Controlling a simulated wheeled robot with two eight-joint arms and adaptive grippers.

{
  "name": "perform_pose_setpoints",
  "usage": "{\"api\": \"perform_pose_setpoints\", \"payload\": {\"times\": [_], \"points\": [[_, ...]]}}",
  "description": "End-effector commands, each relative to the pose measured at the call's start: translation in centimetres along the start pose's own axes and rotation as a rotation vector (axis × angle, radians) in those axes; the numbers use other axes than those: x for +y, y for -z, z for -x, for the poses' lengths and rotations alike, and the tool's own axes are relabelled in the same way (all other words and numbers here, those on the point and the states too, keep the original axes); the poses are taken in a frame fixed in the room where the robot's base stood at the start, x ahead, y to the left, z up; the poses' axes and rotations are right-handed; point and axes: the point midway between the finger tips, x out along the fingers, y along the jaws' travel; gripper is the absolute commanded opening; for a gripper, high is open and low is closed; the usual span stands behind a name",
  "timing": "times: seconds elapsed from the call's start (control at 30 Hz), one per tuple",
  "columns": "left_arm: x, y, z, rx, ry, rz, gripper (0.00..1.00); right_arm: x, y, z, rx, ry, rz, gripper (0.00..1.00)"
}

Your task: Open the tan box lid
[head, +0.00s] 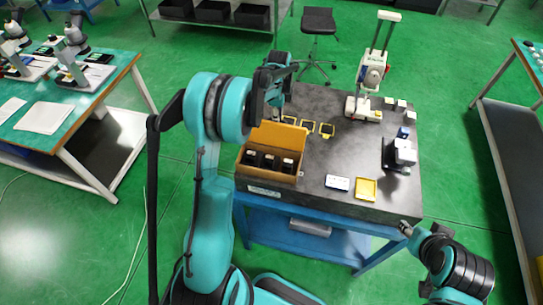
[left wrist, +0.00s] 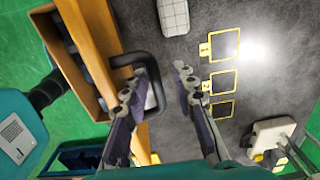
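The tan box (head: 251,178) stands at the table's left front edge. Its lid (head: 279,135) is raised along the far side, and dark items show inside. In the left wrist view the box (left wrist: 48,38) is at the left, with the lid (left wrist: 98,30) on edge and a black handle (left wrist: 152,72) on its outer face. My left gripper (left wrist: 162,82) is open, its fingers apart. One finger overlaps the handle; whether it touches is unclear. In the head view my left arm partly hides that gripper. My right gripper (head: 404,228) is at the table's front right, too small to read.
Yellow-framed squares (head: 327,130) lie behind the box. A white-and-blue case (head: 337,183) and a yellow tray (head: 366,189) lie at the front. A press-like device (head: 371,75) and a small instrument (head: 403,154) stand on the right. The table's middle is clear.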

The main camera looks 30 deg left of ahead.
Motion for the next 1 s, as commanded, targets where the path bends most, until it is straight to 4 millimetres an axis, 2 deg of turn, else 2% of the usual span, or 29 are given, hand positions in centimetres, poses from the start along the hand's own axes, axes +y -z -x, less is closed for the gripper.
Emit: {"api": "perform_pose_setpoints", "payload": {"times": [0.17,0.8,1.0], "points": [[0.0,0.0,0.9,0.000,-0.001,0.000,0.28,0.0,0.3,0.5,0.000,0.000,0.000,0.40],[0.0,0.0,6.3,0.000,-0.001,0.000,0.28,0.0,2.1,3.0,0.000,0.000,0.000,0.40],[0.0,0.0,7.0,0.000,-0.001,0.000,0.28,0.0,2.3,3.2,0.000,0.000,0.000,0.40]]}}
